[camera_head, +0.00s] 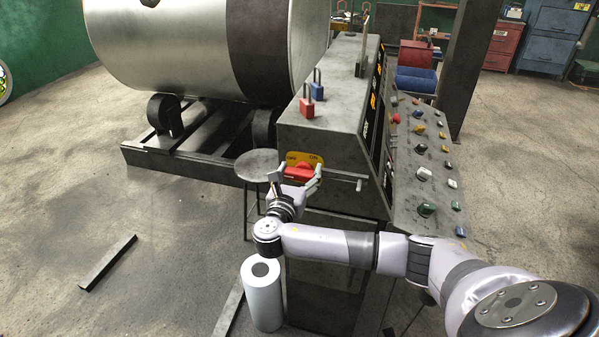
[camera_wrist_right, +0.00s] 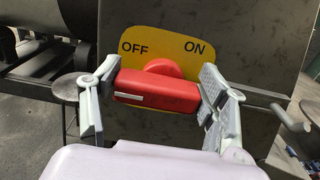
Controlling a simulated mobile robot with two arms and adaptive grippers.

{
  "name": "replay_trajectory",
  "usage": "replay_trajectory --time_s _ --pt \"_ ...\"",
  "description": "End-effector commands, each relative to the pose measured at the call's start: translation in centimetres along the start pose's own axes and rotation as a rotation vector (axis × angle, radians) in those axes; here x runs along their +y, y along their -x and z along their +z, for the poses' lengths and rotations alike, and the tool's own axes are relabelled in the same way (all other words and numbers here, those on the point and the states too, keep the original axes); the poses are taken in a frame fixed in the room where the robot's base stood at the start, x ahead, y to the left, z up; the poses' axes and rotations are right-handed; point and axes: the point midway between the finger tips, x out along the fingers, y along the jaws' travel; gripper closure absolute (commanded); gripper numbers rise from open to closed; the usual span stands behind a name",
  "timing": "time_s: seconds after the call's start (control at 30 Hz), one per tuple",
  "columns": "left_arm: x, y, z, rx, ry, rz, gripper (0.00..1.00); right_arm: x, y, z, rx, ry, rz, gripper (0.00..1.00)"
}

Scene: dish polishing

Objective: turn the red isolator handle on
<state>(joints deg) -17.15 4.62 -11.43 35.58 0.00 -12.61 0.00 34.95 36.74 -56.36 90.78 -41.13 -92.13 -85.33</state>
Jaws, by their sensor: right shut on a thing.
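The red isolator handle (camera_head: 298,172) is on the end face of the grey control cabinet, on a yellow plate (camera_head: 314,159). In the right wrist view the handle (camera_wrist_right: 157,90) lies roughly level, tilted slightly down to the right. The plate (camera_wrist_right: 200,68) reads OFF at left and ON at right above it. My right gripper (camera_head: 295,180) is around the handle, with one finger at each end. In the right wrist view my right gripper (camera_wrist_right: 158,98) is shut on the handle. My left gripper is not in view.
A metal bar (camera_head: 345,183) sticks out of the cabinet face just right of the handle. A red padlock (camera_head: 306,106) and a blue padlock (camera_head: 317,90) stand on the cabinet top (camera_head: 335,80). A round stool (camera_head: 257,165) is close at left. A white roll (camera_head: 262,295) stands below my wrist.

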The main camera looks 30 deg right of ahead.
Motion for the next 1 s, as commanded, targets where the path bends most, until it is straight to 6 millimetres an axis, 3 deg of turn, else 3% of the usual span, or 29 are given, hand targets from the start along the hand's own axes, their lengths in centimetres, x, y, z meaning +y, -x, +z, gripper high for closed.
replay_trajectory --time_s 0.2,0.53,1.0 --pt "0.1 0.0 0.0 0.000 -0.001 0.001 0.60 0.0 0.0 0.0 0.000 0.000 -0.001 0.60" --pt "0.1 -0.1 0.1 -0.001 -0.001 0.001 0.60 -0.1 0.0 -0.1 0.001 -0.050 -0.001 0.60" --pt "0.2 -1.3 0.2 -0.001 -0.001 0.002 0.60 -0.5 0.1 -0.2 0.002 -0.415 -0.002 0.60"
